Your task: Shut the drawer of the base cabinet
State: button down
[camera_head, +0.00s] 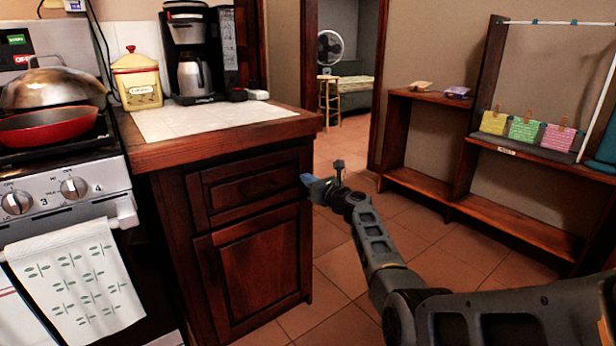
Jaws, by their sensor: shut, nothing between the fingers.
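The dark wood base cabinet (170,225) stands just right of the stove. Its drawer (225,199) is at the top of the front, above a panelled door (255,270). The drawer front looks flush or nearly flush with the cabinet; I cannot tell whether a small gap is left. My gripper (306,181) is shut and empty. Its bluish fingertips are at the right end of the drawer front; I cannot tell whether they touch it. My arm reaches in from the lower right.
A coffee maker (196,60) and a yellow canister (137,80) stand on the tiled countertop (210,120). The stove (70,190) with a red pan (48,127) and a towel (78,285) is at left. Wooden shelves (520,225) line the right wall. Tiled floor (335,255) lies open between.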

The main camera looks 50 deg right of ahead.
jog(key=p+v, duration=0.3)
jog(key=v, duration=0.7)
jog(key=s+a+f+n+g, duration=0.2)
jog(key=s+a+f+n, duration=0.4)
jog(key=a, duration=0.3)
jog(key=s+a+f+n+g, duration=0.1)
jog(key=s+a+f+n, duration=0.35)
jog(key=a+f, duration=0.35)
jog(key=s+a+n+g+y, duration=0.1)
jog(key=s+a+n, duration=0.9)
jog(key=s+a, duration=0.35)
jog(key=s+a+r+n+t+y, duration=0.1)
jog(key=s+a+r+n+y, duration=0.1)
jog(key=s+a+r+n, duration=0.6)
jog(key=s+a+r+n+y, duration=0.2)
jog(key=s+a+r+n, duration=0.4)
jog(key=s+r+n, duration=0.4)
notch_tip(320, 180, up, 16)
jog(key=p, duration=1.5)
jog(key=shift+s+f+n, duration=0.2)
jog(key=shift+n, duration=0.15)
